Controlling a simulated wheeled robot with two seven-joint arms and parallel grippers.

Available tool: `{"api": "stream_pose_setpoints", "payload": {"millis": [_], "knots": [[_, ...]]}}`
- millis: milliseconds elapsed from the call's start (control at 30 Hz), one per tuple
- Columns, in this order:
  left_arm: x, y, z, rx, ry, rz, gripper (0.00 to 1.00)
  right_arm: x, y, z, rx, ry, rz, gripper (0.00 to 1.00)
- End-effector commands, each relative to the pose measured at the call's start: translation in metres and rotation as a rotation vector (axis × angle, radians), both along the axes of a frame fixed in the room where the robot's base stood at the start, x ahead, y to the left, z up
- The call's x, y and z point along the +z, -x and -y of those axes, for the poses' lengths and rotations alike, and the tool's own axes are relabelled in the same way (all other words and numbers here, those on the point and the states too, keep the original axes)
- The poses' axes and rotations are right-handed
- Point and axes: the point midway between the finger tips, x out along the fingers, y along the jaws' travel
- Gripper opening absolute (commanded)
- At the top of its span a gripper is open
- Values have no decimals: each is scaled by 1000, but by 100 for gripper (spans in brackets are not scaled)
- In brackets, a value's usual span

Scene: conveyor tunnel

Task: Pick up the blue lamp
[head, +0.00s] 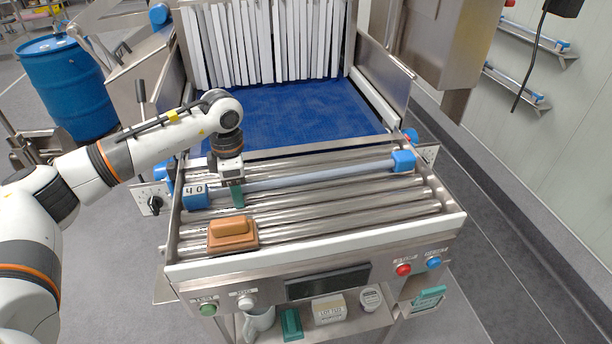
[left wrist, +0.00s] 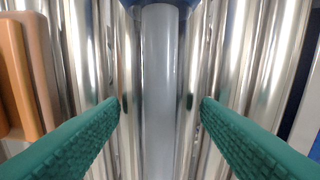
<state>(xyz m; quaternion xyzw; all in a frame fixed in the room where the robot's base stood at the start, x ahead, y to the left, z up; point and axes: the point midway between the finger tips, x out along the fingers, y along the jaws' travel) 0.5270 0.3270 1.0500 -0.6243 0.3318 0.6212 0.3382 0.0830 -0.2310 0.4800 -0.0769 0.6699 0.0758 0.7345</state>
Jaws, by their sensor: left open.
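The blue lamp (head: 320,176) is a long pale grey-blue tube with blue end caps. It lies across the metal rollers in front of the blue belt. Its left cap carries dark marks. My left gripper (head: 237,194) is over the tube near its left cap, pointing down. In the left wrist view the tube (left wrist: 161,65) runs up the middle between the two green ridged fingers (left wrist: 161,105), with gaps on both sides. The fingers are open, and I cannot tell how far above the tube they are. My right gripper is not in view.
An orange-brown block (head: 232,232) sits on the rollers near the front left, close to my left gripper; it shows at left in the wrist view (left wrist: 25,70). White strip curtains (head: 265,40) hang behind the blue belt (head: 290,108). Similar tubes rest on wall brackets (head: 535,35).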

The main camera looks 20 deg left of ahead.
Motion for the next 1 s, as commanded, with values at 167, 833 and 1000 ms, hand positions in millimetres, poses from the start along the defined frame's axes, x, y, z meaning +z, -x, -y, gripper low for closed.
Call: {"api": "stream_pose_setpoints", "payload": {"millis": [167, 833, 1000], "knots": [[0, 0, 0, 0, 0, 0, 36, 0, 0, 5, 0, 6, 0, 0], [34, -2, 1, 1, 3, 9, 4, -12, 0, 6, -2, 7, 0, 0], [69, -2, 1, 1, 4, 9, 4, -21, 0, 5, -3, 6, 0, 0]]}}
